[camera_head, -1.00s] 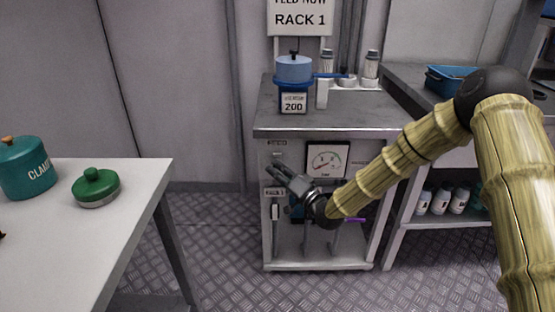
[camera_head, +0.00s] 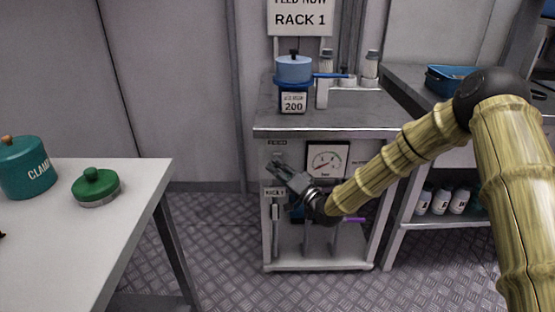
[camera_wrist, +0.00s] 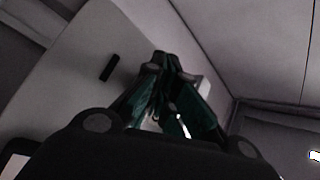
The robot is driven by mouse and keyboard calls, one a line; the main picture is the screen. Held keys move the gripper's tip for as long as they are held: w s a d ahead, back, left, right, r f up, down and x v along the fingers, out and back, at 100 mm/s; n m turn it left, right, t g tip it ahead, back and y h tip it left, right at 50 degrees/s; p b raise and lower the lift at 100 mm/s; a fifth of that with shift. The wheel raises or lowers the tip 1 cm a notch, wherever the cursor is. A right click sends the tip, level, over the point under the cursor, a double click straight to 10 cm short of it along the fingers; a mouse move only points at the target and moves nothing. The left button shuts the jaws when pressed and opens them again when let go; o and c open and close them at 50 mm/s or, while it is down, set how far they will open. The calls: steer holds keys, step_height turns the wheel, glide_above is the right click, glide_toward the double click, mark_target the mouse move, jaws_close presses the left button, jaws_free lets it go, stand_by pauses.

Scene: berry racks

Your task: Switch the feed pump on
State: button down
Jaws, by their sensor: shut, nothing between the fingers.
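My gripper (camera_head: 278,163) is shut and empty, in front of the post between the two labels. In the wrist view my shut fingertips (camera_wrist: 172,62) are close to a pale panel (camera_wrist: 75,75) with a dark slot (camera_wrist: 110,67). The switch is not clearly visible; contact cannot be told.
A blue pot (camera_head: 294,69) on a stand and pale bottles (camera_head: 371,66) are on the cabinet top. A white table (camera_head: 125,200) at left holds a teal canister (camera_head: 27,168) and a green-lidded dish (camera_head: 96,187). Floor between them is clear.

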steer(key=shift+w, duration=0.4)
stand_by(0.5)
steer(key=shift+s, duration=0.95)
steer(key=shift+s+p, duration=0.95)
steer(key=shift+s, duration=2.05)
